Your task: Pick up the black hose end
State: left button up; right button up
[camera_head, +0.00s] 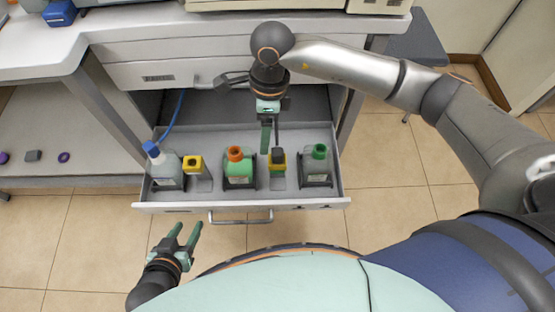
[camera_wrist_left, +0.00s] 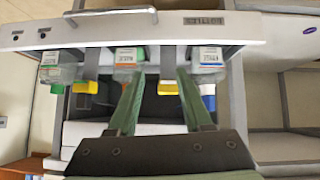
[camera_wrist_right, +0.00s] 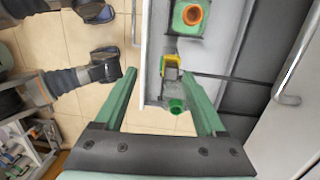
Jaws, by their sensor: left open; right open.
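A small black-topped piece (camera_head: 278,155) with a yellow body stands in the open drawer (camera_head: 146,200), between the orange-capped and green-capped bottles. It looks like the black hose end, but I cannot confirm this. In the right wrist view its yellow part (camera_wrist_right: 171,66) shows between the finger lines. My right gripper (camera_head: 270,148) is open, pointing down over the drawer just behind this piece, holding nothing. My left gripper (camera_head: 188,229) is open and empty in front of the drawer, to the left of its handle.
A bench (camera_head: 60,42) stands behind. The tiled floor (camera_head: 390,190) right of the drawer is clear.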

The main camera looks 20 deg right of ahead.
jog(key=w+d+h, duration=0.1)
jog(key=w+d, duration=0.1)
jog(key=d, duration=0.1)
jog(key=b, duration=0.1)
send_over(278, 151)
jog(key=shift+t, duration=0.4)
jog(key=f, duration=0.6)
jog(key=shift+w+a, duration=0.3)
jog(key=shift+w, duration=0.05)
jog(key=shift+f, duration=0.55)
jog(key=f, duration=0.2)
jog(key=s+f, duration=0.1)
jog(key=f, duration=0.1)
jog(key=shift+d+b, duration=0.25)
jog(key=shift+b, duration=0.05)
jog(key=shift+w+f, duration=0.1)
jog(key=shift+f, duration=0.45)
jog(key=shift+c, duration=0.2)
